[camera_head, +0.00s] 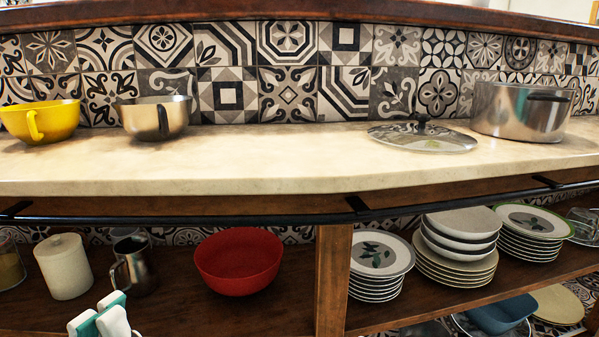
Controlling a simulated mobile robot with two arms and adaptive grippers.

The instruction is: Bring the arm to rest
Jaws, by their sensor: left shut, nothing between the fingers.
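My left gripper (98,317) shows at the bottom left edge of the head view, with white and teal parts. It is shut with nothing held. It is in front of the lower wooden shelf (180,312), below a metal pitcher (137,270) and to the left of a red bowl (238,262). The rest of the left arm is cut off by the frame. My right gripper is not in view.
A pale counter (260,160) carries a yellow bowl (42,121), a metal bowl (153,117), a lid (422,137) and a pot (522,110). A black rail (250,219) runs along its front. Plate stacks (378,268) stand right of a wooden post (333,280).

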